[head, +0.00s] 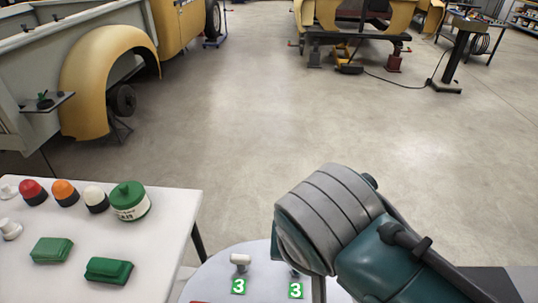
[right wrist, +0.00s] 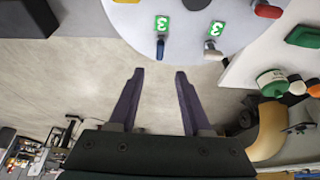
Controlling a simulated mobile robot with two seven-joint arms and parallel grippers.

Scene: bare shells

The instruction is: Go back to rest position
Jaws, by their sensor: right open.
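My right gripper (right wrist: 159,73) is open in the right wrist view, with two dark purple fingers apart and only floor between the tips. The fingertips point toward the edge of a round white table (right wrist: 195,15) but appear clear of it. In the head view my right arm comes in from the lower right, and its gripper is not visible there. My left gripper and arm are in neither view.
The round table (head: 215,283) bears small pegs, one grey-white (head: 240,260), beside green "3" labels (head: 238,286). A white table (head: 165,215) at left holds coloured domes, a green canister (head: 130,201) and green blocks (head: 108,270). The floor (head: 240,120) beyond is open, with vehicle bodies farther back.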

